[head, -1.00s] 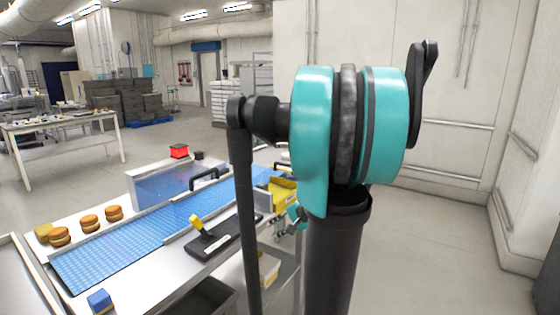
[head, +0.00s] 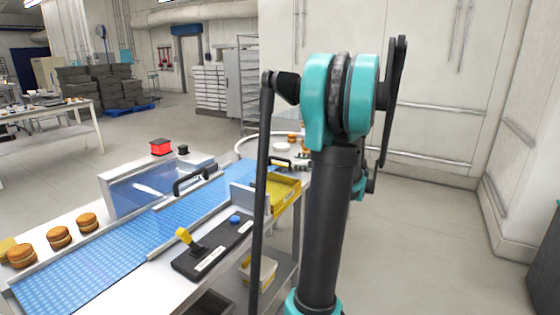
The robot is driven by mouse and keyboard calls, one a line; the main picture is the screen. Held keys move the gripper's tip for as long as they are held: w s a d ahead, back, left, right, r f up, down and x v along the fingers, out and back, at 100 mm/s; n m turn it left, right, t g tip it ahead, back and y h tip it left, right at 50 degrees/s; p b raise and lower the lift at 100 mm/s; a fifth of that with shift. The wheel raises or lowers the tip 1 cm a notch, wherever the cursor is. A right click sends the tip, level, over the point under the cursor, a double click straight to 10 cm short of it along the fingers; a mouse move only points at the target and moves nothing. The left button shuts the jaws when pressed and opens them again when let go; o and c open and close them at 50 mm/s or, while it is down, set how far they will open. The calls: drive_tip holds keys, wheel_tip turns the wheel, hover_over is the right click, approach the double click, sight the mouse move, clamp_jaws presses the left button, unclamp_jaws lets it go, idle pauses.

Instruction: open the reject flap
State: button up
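A blue belt line (head: 95,262) runs from the lower left toward the back. Beside it a dark control panel (head: 215,250) carries a yellow-knobbed lever (head: 184,236), leaning left, and a blue button (head: 235,219). A grey upright plate (head: 243,198) stands at the belt's near side, by a yellow bin (head: 286,193); it may be the reject flap, but I cannot tell surely. My arm stands in front, right of the line, and hides part of this area. My gripper's fingers cannot be made out.
A clear guard (head: 150,190) and a black handle (head: 195,178) stand over the belt. Several filled rounds (head: 59,237) lie along its far side. A red box (head: 160,147) stands behind. The floor to the right is open up to the wall.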

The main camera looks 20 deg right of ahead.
sight(284, 160)
drive_tip(key=x, duration=1.1)
drive_tip(key=shift+w+f, duration=0.1)
clamp_jaws()
